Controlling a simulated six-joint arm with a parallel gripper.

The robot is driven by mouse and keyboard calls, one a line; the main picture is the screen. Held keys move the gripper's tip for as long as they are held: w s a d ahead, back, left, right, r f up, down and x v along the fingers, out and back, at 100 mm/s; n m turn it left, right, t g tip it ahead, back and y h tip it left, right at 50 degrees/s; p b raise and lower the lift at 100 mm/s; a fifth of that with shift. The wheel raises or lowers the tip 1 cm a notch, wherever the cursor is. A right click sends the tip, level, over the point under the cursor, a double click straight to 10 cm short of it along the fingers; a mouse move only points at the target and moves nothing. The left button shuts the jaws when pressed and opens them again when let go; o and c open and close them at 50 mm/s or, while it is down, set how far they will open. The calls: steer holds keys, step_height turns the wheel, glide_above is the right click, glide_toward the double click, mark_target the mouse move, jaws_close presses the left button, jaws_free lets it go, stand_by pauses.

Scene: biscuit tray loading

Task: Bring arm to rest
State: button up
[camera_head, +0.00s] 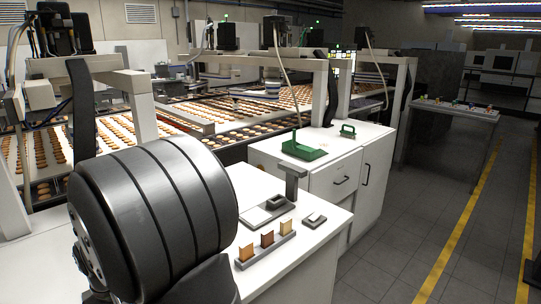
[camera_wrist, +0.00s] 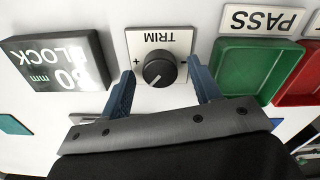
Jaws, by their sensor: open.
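My gripper (camera_wrist: 162,68) shows in the wrist view with its two blue-grey fingers spread apart. The fingers stand on either side of a black TRIM knob (camera_wrist: 160,69) on a white plate, and nothing is visible between them except that knob behind. I cannot tell whether the fingertips touch the panel. In the head view a large dark part of my arm (camera_head: 150,210) fills the lower left. My gripper is not visible there.
A dark block marked 30 mm (camera_wrist: 55,62) lies left of the knob. A green tray (camera_wrist: 252,68) under a PASS sign (camera_wrist: 262,19) and a red tray (camera_wrist: 298,82) lie right. The head view shows a white counter (camera_head: 325,235), biscuit conveyors (camera_head: 235,125) and open grey floor (camera_head: 395,250).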

steer(key=n, duration=0.6)
steer(key=shift+r, duration=0.1)
step_height(320, 180, up, 10)
steer(key=shift+f, duration=0.25)
stand_by(1.5)
steer(key=shift+o, duration=1.3)
steer(key=shift+w, duration=0.1)
steer(key=o, duration=0.7)
steer(key=w+r, duration=0.1)
steer(key=r+m, duration=0.1)
steer(key=w+m+y, duration=0.1)
steer(key=shift+w+d+r+t, duration=0.25)
steer(key=shift+w+r+t, duration=0.1)
steer(key=shift+r+t, duration=0.05)
steer(key=w+d+r+m+t+y, duration=0.2)
steer(key=w+d+r+m, duration=0.1)
steer(key=w+r+m, duration=0.5)
steer(key=shift+n, duration=0.6)
steer(key=x, duration=0.9)
steer(key=shift+a, duration=0.25)
steer(key=shift+s+r, duration=0.1)
steer(key=shift+r, duration=0.05)
